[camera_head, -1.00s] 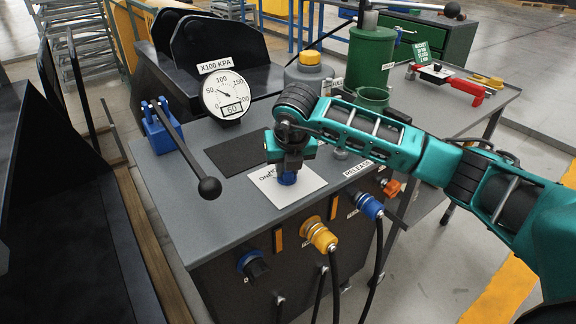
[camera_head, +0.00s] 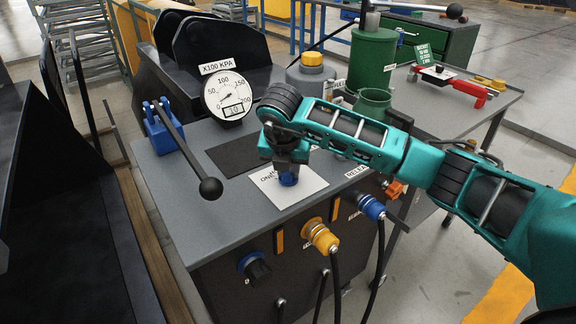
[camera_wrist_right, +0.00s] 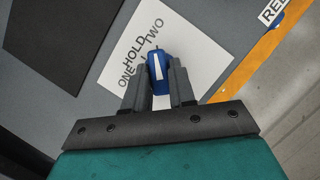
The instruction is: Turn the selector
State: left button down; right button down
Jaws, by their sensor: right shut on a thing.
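The selector (camera_head: 288,179) is a blue knob on a white label plate (camera_head: 263,182) on the grey bench top. In the right wrist view the knob (camera_wrist_right: 158,72) has a white pointer stripe. The plate (camera_wrist_right: 190,58) reads ONE, HOLD and TWO, and the stripe's far end points roughly toward TWO. My right gripper (camera_head: 288,166) comes down from above and is shut on the selector. Its two fingers (camera_wrist_right: 160,88) lie on either side of the knob. The left gripper is not in view.
A pressure gauge (camera_head: 228,94) stands behind, its display seeming to read 10. A black-knobbed lever (camera_head: 209,187) slants in front of the blue block (camera_head: 165,127). Yellow (camera_head: 321,236) and blue (camera_head: 371,207) hose couplers stick out of the front panel. A green cylinder (camera_head: 371,58) stands behind my arm.

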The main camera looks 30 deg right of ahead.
jog(key=shift+s+f, duration=0.1)
jog(key=shift+f, duration=0.05)
jog(key=c, duration=0.9)
grip_release()
jog(key=shift+c, duration=0.2)
pick_arm(q)
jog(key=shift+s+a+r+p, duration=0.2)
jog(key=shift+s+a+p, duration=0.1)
jog(key=shift+p, duration=0.5)
pick_arm(e)
jog(key=v, duration=1.3)
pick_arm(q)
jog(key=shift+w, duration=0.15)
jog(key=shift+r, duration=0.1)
